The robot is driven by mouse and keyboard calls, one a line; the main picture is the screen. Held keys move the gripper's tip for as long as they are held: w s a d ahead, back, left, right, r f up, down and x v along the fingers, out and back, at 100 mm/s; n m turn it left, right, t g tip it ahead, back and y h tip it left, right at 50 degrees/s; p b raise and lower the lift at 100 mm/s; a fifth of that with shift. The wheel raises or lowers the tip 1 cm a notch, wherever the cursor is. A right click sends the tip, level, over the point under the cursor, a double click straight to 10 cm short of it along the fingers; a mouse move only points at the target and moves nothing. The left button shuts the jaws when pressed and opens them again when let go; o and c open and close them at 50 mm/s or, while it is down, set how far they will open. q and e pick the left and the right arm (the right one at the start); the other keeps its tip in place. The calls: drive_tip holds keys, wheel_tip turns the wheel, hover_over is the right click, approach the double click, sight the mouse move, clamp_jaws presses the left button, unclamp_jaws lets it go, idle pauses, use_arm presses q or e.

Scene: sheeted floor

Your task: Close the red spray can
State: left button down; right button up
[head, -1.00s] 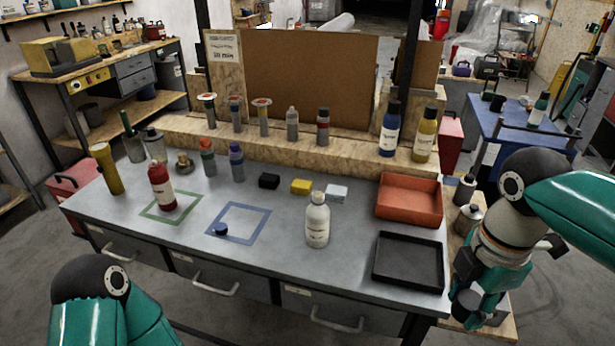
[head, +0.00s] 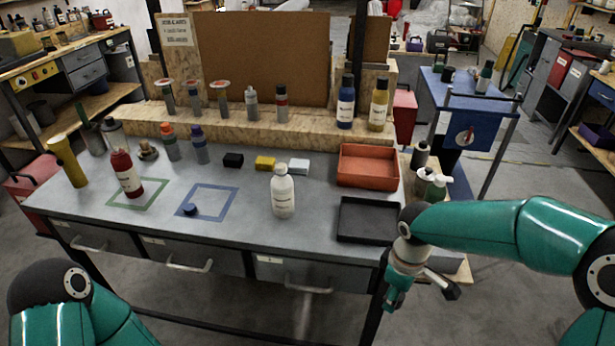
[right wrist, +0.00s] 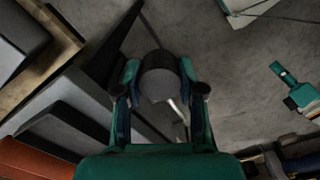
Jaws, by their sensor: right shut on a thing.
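The red spray can (head: 126,174), with a pale label, stands upright at the left of the bench, in the green outlined square. My right gripper (head: 392,298) is low beyond the bench's front right corner, far from the can. In the right wrist view its fingers (right wrist: 160,88) are shut on a dark grey, rounded thing (right wrist: 158,78); I cannot tell what it is. My left arm shows at the lower left, its gripper outside the head view.
A white bottle (head: 283,192) stands mid-bench. A black tray (head: 368,238) and an orange tray (head: 368,182) lie at the right. Small blocks (head: 265,163) and several bottles line the back. The bench front between can and white bottle is mostly clear.

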drive_tip(key=w+a+f+m, duration=0.1)
drive_tip(key=w+f+m, duration=0.2)
drive_tip(key=m, duration=0.6)
wheel_tip(320, 180, down, 3)
drive_tip(key=shift+w+a+r, duration=0.2)
drive_tip(key=shift+w+a, duration=0.05)
drive_tip(key=shift+a, duration=0.1)
